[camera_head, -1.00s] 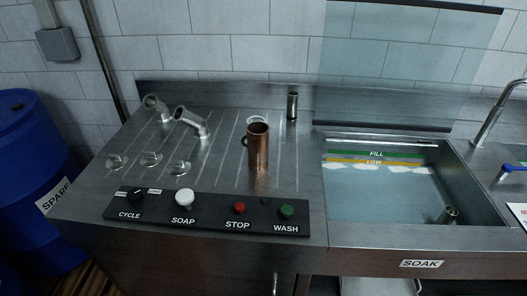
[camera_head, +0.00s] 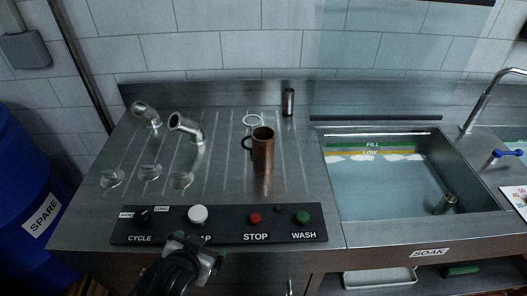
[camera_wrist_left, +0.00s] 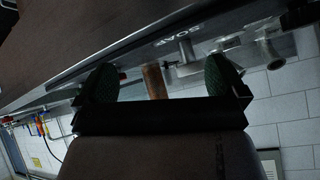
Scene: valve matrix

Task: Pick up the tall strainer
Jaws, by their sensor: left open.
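A tall copper-coloured cylinder (camera_head: 263,152) stands upright on the grooved steel drainboard, with a dark ring or handle at its upper left. A slimmer dark metal cylinder (camera_head: 288,101) stands behind it near the backsplash. No label shows which one is the tall strainer. My left gripper (camera_head: 198,252) is low in the head view, in front of the control panel and well short of the copper cylinder. In the left wrist view, its two green pads (camera_wrist_left: 160,80) are apart with nothing held, and the copper cylinder (camera_wrist_left: 155,82) shows beyond them. My right gripper is not seen.
A control panel (camera_head: 225,226) with knobs and buttons runs along the front edge. Pipe elbows (camera_head: 187,127) and several small fittings stand left. A pale ring (camera_head: 252,120) lies behind the copper cylinder. The water-filled soak sink (camera_head: 385,190), holding a small cylinder (camera_head: 444,204), is right.

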